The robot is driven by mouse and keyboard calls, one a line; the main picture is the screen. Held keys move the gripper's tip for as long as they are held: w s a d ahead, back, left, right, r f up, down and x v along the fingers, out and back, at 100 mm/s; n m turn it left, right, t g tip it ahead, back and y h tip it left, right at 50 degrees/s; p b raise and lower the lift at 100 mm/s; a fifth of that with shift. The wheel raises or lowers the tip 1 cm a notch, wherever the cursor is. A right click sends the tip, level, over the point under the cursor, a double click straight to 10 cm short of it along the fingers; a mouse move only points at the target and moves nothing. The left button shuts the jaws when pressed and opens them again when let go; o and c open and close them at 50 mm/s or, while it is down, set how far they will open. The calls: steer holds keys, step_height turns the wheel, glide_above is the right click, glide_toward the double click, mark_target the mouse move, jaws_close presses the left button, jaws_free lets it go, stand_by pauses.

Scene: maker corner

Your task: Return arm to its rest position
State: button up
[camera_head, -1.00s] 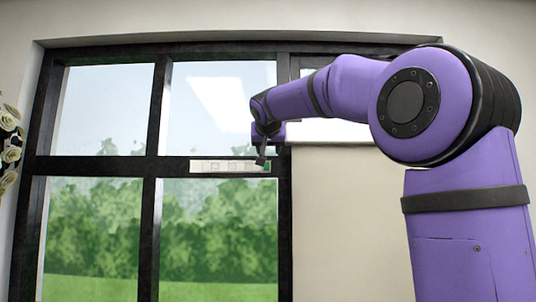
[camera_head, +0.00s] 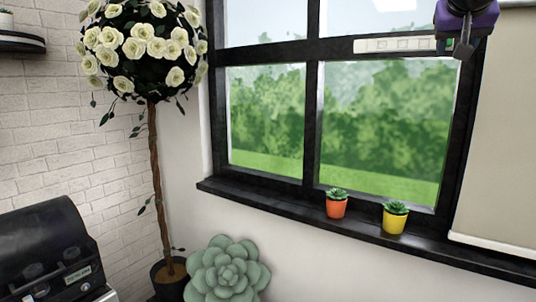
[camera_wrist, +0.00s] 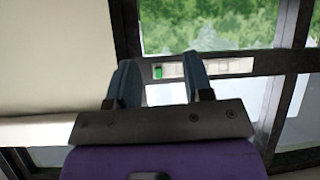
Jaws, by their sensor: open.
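My gripper (camera_head: 464,40) is at the top right of the head view, cut by the upper edge, with the purple arm mostly out of frame. In the wrist view its two fingers (camera_wrist: 158,82) stand apart with nothing held between them. Beyond them shows a white strip with a green end (camera_wrist: 205,68) along the dark window crossbar. In the head view the white strip (camera_head: 395,45) appears just left of my gripper; the gap in depth cannot be told.
A black-framed window (camera_head: 313,120) has a dark sill (camera_head: 285,207) with an orange pot (camera_head: 336,208) and a yellow pot (camera_head: 394,222). A rose tree (camera_head: 153,150), a large succulent (camera_head: 228,270) and a black machine (camera_head: 45,245) stand left. A pale blind (camera_head: 500,140) hangs right.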

steer(key=s+a+f+n+g+y, duration=0.1)
steer(key=s+a+f, duration=0.2)
steer(key=s+f, duration=0.5)
steer(key=s+a+f+n+g+y, duration=0.2)
steer(key=s+a+f, duration=0.1)
steer(key=s+f, duration=0.6)
steer(key=s+a+f+n+g+y, duration=0.1)
steer(key=s+a+f+y, duration=0.1)
steer(key=s+f, duration=0.7)
step_height(320, 180, down, 3)
steer(key=shift+a+r+n+g, duration=0.2)
steer(key=shift+a+n+g, duration=0.15)
steer(key=shift+a, duration=0.4)
steer(key=shift+s, duration=0.1)
